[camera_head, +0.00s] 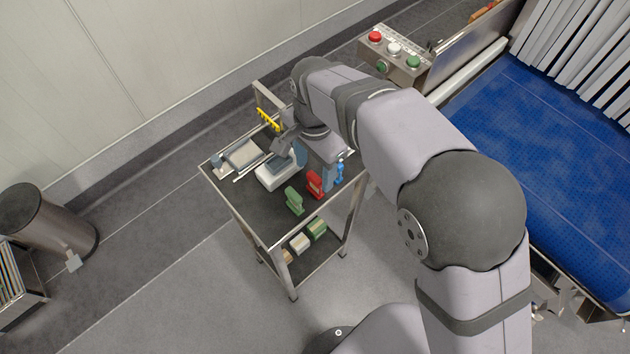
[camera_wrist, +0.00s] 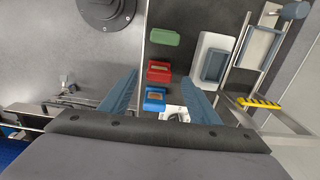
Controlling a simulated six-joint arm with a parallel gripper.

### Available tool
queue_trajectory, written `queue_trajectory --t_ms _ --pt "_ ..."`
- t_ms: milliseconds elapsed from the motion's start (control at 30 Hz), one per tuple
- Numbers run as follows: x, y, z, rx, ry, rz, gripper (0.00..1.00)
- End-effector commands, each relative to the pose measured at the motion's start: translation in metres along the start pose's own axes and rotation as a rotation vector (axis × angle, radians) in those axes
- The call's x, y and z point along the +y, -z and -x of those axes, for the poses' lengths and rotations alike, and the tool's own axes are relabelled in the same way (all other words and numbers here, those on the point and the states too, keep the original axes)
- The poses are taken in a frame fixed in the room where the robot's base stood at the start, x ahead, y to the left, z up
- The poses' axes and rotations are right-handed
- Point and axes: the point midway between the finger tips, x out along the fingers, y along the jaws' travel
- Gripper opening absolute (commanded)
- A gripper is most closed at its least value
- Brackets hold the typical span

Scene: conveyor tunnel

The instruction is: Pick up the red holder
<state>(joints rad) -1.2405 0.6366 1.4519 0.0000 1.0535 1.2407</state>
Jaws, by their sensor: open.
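The red holder (camera_head: 315,186) stands on the dark top of a small metal cart, between a green holder (camera_head: 293,201) and a blue holder (camera_head: 340,173). My gripper (camera_head: 314,167) is above the cart top, close to the red holder. In the wrist view the red holder (camera_wrist: 158,71) appears between the tips of my open gripper (camera_wrist: 160,77), with nothing held. The blue holder (camera_wrist: 154,98) appears closer to the palm, and the green holder (camera_wrist: 165,37) lies beyond the tips. The gap in height between the fingertips and the holder is hard to judge.
A button box (camera_head: 393,55) and blue conveyor (camera_head: 540,140) lie right. The cart's front left top is bare.

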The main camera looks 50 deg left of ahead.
Motion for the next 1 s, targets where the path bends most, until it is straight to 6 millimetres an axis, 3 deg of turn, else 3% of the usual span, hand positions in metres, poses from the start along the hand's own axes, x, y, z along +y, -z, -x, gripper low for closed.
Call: queue_trajectory --t_ms 333,700,1000 --pt "0.002 0.000 -0.014 -0.001 -0.003 0.000 0.56" --pt "0.003 0.000 -0.054 0.000 -0.001 -0.001 0.56" --pt "0.002 0.000 -0.058 0.001 0.001 -0.001 0.54"
